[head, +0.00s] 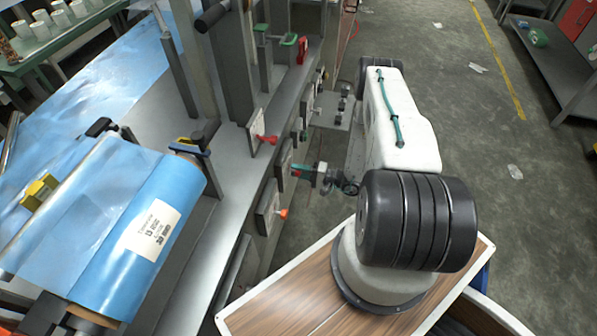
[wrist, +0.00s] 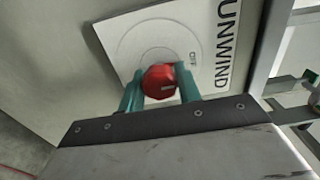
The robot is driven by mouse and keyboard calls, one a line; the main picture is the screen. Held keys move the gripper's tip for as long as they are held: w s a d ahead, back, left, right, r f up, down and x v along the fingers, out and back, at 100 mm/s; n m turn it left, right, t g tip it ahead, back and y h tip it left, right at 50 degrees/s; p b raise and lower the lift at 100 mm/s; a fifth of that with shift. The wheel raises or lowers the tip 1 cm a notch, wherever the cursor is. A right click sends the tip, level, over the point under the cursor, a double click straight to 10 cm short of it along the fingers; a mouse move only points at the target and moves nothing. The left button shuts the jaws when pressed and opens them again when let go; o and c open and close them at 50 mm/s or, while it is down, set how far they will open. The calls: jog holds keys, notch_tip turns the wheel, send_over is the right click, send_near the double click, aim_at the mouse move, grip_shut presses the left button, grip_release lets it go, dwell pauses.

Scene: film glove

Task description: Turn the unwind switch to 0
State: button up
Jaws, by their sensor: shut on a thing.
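The unwind switch is a red knob (wrist: 159,81) on a white plate (wrist: 130,42) lettered UNWIND, seen close up in the wrist view. A short pale mark shows on the knob's face; small marks on the plate's ring are too small to read surely. My gripper (wrist: 161,86) has its green fingers on either side of the knob and is shut on it. In the head view my gripper (head: 303,171) reaches left to the machine's side panel, with a little red at its fingertips. The fingers partly hide the plate there.
Another red knob (head: 267,139) sits on a plate further up the machine, and an orange knob (head: 282,213) sits on a lower plate. A blue film roll (head: 125,235) lies to the left. The grey floor (head: 480,130) is open to the right of my arm.

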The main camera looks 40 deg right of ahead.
jog(key=shift+s+a, duration=0.1)
dwell(0.3)
jog(key=o, duration=1)
jog(key=shift+c, duration=0.2)
jog(key=v, duration=0.7)
jog(key=shift+s+d, duration=0.3)
